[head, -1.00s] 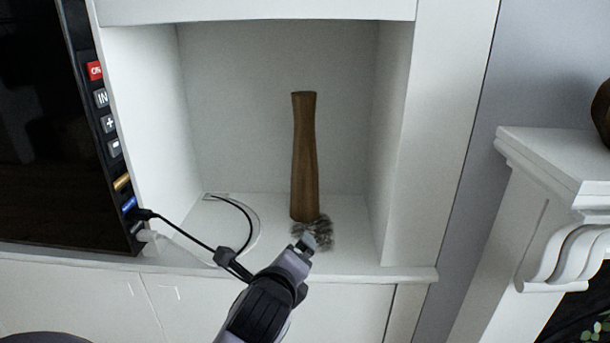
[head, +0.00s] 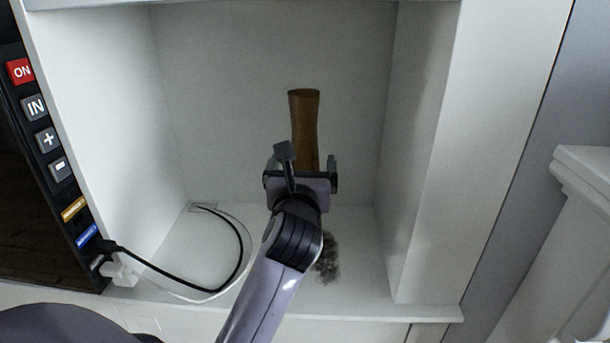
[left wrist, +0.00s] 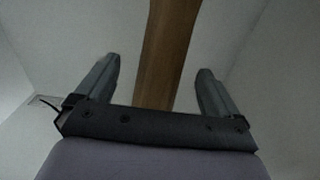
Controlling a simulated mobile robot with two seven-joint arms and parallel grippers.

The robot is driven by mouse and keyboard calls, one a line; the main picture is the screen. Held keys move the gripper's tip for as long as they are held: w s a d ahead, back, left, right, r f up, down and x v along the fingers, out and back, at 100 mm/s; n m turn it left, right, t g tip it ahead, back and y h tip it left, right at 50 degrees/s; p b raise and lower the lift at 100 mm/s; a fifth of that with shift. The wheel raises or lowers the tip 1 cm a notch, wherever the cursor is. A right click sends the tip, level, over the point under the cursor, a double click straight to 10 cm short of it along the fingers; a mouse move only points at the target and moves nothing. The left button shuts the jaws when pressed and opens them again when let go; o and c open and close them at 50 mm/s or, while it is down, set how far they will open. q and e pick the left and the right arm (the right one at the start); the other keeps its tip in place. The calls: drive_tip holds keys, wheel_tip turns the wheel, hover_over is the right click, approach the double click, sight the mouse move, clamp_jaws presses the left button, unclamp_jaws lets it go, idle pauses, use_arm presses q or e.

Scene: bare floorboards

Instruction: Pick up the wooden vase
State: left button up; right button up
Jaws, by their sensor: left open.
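The wooden vase (head: 305,120) is a tall, narrow, brown piece standing upright in the white alcove. My left gripper (head: 302,172) is in front of its lower part and hides its base in the head view. In the left wrist view the vase (left wrist: 166,55) rises between the two fingers of the open left gripper (left wrist: 158,85), with a gap on each side. I cannot tell how deep it sits between the fingers. My right gripper is not in view.
The alcove's side walls (head: 420,140) stand left and right, with free room around the vase. A black cable (head: 240,255) loops over the shelf (head: 350,285) at the left. A dark fuzzy patch (head: 327,262) lies on the shelf. A screen with buttons (head: 45,190) is at far left.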

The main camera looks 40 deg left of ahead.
use_arm(q)
drive_tip(key=shift+x, duration=2.9)
drive_tip(key=shift+d+f, duration=0.1)
drive_tip(key=shift+f, duration=0.05)
drive_tip(key=c, duration=1.3)
drive_tip(key=shift+r, duration=0.2)
drive_tip(key=shift+c, duration=0.8)
